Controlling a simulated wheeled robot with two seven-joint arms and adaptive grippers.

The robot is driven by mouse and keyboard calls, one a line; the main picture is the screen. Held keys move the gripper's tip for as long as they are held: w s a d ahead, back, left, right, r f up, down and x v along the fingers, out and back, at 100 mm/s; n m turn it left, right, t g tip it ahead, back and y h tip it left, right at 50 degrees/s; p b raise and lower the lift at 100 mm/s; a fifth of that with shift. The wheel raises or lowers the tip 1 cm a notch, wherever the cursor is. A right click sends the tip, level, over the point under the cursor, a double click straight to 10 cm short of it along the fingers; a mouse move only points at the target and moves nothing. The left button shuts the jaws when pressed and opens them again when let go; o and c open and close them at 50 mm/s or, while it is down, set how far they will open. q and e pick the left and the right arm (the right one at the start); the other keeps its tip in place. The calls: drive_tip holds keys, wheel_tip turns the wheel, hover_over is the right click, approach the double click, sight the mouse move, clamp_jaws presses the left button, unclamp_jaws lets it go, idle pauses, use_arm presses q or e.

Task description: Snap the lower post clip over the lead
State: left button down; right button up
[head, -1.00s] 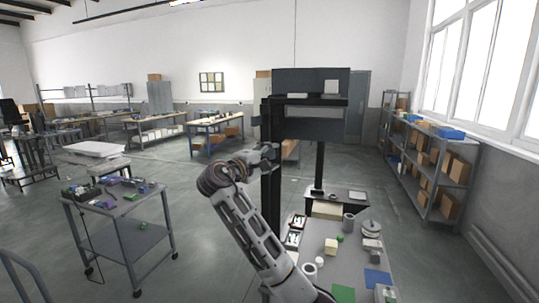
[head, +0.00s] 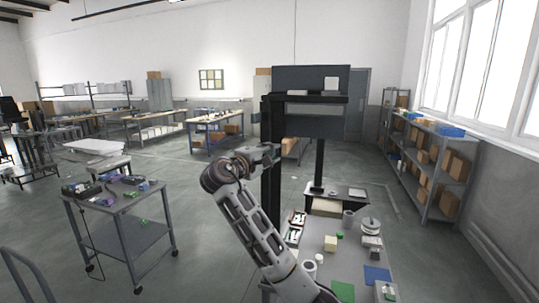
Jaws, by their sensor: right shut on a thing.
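My right gripper (head: 268,153) is at the dark upright post (head: 271,190) of the lift column, at about mid-height, and is shut. It closes at the side of the post, where the lower post clip would be. The clip and the lead are too small and dark to make out, and the gripper hides that spot. I cannot tell whether the clip is over the lead. My left gripper is not in view.
A workbench (head: 318,265) with small parts, a green mat (head: 343,292) and a blue mat (head: 377,274) stands below the column. A grey trolley (head: 140,203) with tools is at left. Shelves (head: 431,175) line the right wall. Open floor lies between.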

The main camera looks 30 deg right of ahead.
drive_tip(key=shift+d+f+n+t+y, duration=0.15)
drive_tip(key=shift+d+n+t+y, duration=0.25)
drive_tip(key=shift+n+t+y, duration=0.55)
drive_tip(key=shift+w+d+n+t+y, duration=0.1)
drive_tip(key=shift+d+n+t+y, duration=0.2)
drive_tip(key=shift+t, duration=0.3)
drive_tip(key=shift+d+n+t+y, duration=0.15)
drive_tip(key=shift+n+t, duration=0.2)
drive_tip(key=shift+t, duration=0.2)
drive_tip(key=shift+a, duration=0.1)
drive_tip(key=o, duration=1)
drive_tip(key=v, duration=1.2)
